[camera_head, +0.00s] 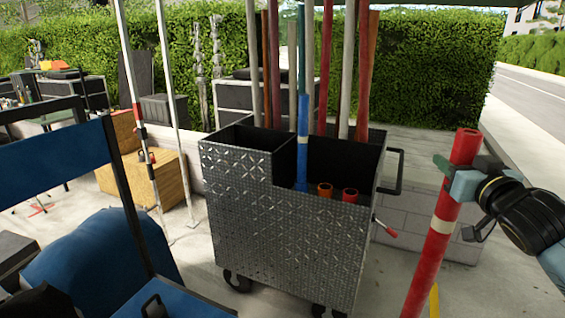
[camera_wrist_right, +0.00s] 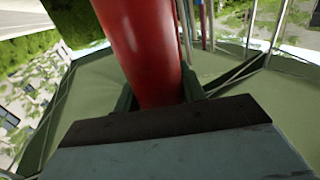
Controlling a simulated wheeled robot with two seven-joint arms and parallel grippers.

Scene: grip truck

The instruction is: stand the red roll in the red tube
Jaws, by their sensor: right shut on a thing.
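The red roll (camera_head: 433,245) is a long red cylinder with a pale band, nearly upright and leaning slightly, at the right of the head view. My right gripper (camera_head: 463,182) is shut on it near its top. The roll also fills the middle of the right wrist view (camera_wrist_right: 146,50), between the fingers (camera_wrist_right: 160,100). The red tube (camera_head: 350,195) is a short open-topped tube inside the metal cart, at its front right. The roll is to the right of the cart, apart from the tube. The roll's lower end is cut off by the picture's edge. My left gripper is not in view.
The patterned metal cart (camera_head: 240,215) stands on wheels in the middle. An orange tube (camera_head: 325,190) sits left of the red one. A blue roll (camera_head: 302,140) and several tall poles stand in the cart. A handle (camera_head: 397,172) juts from its right side. A blue chair (camera_head: 60,165) is at left.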

